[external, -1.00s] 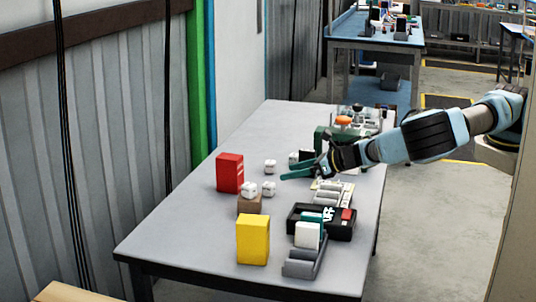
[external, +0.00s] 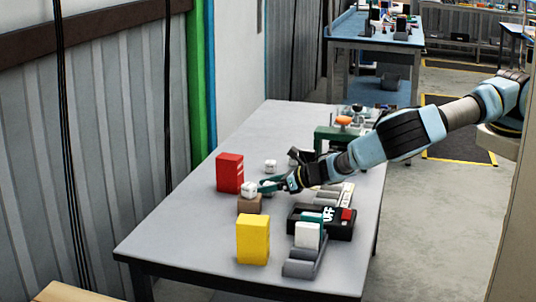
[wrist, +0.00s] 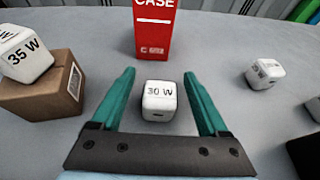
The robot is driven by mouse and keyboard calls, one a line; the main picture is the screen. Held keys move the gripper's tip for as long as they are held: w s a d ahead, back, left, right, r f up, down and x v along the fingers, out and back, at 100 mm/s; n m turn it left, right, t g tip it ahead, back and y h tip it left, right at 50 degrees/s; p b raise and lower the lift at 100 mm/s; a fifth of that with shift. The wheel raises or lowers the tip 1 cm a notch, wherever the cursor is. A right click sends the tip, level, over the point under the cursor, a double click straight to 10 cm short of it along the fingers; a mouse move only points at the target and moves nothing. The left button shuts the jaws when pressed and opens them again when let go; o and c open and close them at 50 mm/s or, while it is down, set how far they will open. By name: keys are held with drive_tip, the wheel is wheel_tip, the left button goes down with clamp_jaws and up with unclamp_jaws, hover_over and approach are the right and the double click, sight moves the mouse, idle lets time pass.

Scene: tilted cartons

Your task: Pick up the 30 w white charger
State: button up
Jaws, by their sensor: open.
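The 30 W white charger (wrist: 159,102) is a small white cube labelled "30 W", standing on the grey table. In the wrist view it sits between the two teal fingers of my gripper (wrist: 159,76), with a gap on each side. My gripper is open and holds nothing. In the external view my gripper (external: 268,185) is low over the table and hides most or all of this charger. A white 35 W charger (wrist: 27,54) rests tilted on a brown carton (wrist: 40,98) to the left; it also shows in the external view (external: 249,188).
A red case box (wrist: 153,32) stands just beyond the 30 W charger. Another white charger (wrist: 266,73), its label blurred, lies to the right. A yellow box (external: 253,239), a black tray (external: 318,230) and a grey holder (external: 303,268) stand nearer the external camera.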

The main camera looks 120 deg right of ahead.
drive_tip(key=shift+w+d+f, duration=0.2)
drive_tip(key=shift+d, duration=0.05)
clamp_jaws()
idle(0.5)
